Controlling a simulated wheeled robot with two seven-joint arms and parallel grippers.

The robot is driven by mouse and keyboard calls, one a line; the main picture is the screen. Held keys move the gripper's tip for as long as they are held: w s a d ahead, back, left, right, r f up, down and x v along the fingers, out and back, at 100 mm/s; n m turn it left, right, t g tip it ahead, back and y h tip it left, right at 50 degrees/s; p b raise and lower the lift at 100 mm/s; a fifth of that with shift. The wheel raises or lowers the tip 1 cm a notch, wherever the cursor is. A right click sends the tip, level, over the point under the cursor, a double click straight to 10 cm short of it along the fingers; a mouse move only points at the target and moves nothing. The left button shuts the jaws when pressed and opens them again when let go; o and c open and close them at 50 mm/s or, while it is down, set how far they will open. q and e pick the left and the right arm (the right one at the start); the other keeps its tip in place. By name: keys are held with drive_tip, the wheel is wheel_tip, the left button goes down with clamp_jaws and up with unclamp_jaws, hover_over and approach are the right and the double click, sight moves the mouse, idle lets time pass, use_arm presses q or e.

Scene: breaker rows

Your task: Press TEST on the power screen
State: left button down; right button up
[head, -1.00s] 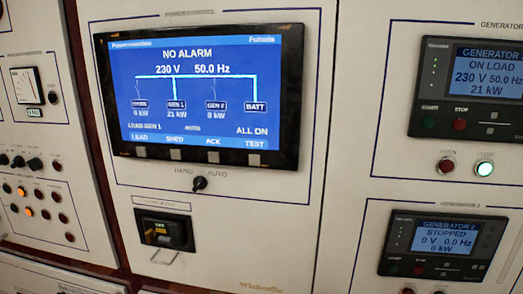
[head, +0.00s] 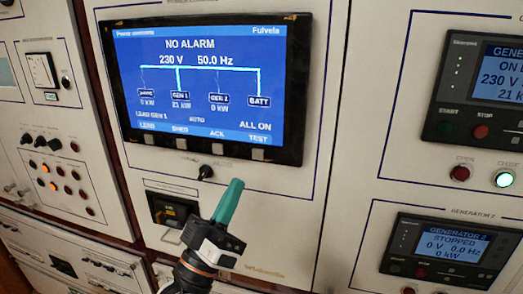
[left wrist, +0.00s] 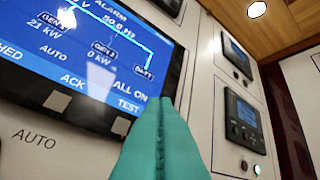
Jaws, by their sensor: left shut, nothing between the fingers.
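The power screen (head: 205,85) is a blue display in a black frame on the white panel. It reads NO ALARM, 230 V, 50.0 Hz. The TEST label (head: 258,139) is at its bottom right, with a grey square button (head: 258,155) under it. My left gripper (head: 233,186) has teal fingers, shut and empty, and in the head view its tips show below and left of that button. In the left wrist view the power screen (left wrist: 85,50) fills the upper left, and the finger tips (left wrist: 167,103) cover the area just right of the TEST label (left wrist: 129,105). My right gripper is not in view.
A HAND/AUTO knob (head: 205,172) sits under the screen, left of my finger tips. A black breaker (head: 172,211) is lower left. Generator 1 (head: 485,80) and Generator 2 (head: 448,247) controllers are on the right panel. A panel with lit orange lamps (head: 53,186) is at left.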

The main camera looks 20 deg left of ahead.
sight(258, 155)
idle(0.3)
use_arm(q)
drive_tip(key=w+b, duration=0.1)
drive_tip(key=w, duration=0.7)
drive_tip(key=shift+w+b, duration=0.4)
drive_tip(key=shift+w+d, duration=0.1)
drive_tip(key=shift+w, duration=0.1)
idle(1.6)
drive_tip(key=shift+w, duration=0.25)
drive_tip(key=shift+w, duration=0.4)
idle(0.7)
drive_tip(key=shift+s, duration=0.85)
